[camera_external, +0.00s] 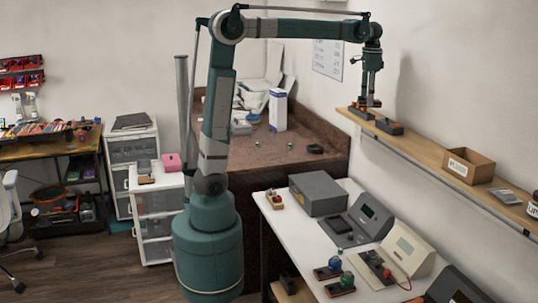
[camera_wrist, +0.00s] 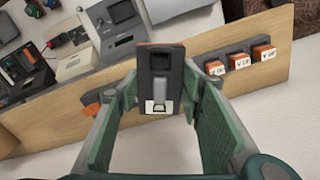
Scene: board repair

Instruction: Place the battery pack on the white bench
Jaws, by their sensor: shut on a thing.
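My gripper (camera_wrist: 158,95) is shut on a dark block with an orange top edge and a pale label, which looks like the battery pack (camera_wrist: 160,62). In the external view my gripper (camera_external: 370,98) points down just above the wooden wall shelf, at its far end. Its fingers partly hide the pack there. The white bench (camera_external: 290,232) stands lower, in front of the shelf, with instruments on it. Part of it also shows at the upper left of the wrist view.
The wooden shelf (camera_external: 418,148) carries dark holders (camera_external: 388,127), a cardboard box (camera_external: 468,165) and a jar. Orange-topped blocks (camera_wrist: 240,61) sit in dark holders in the wrist view. A grey box (camera_external: 318,193) and meters (camera_external: 402,253) stand on the bench.

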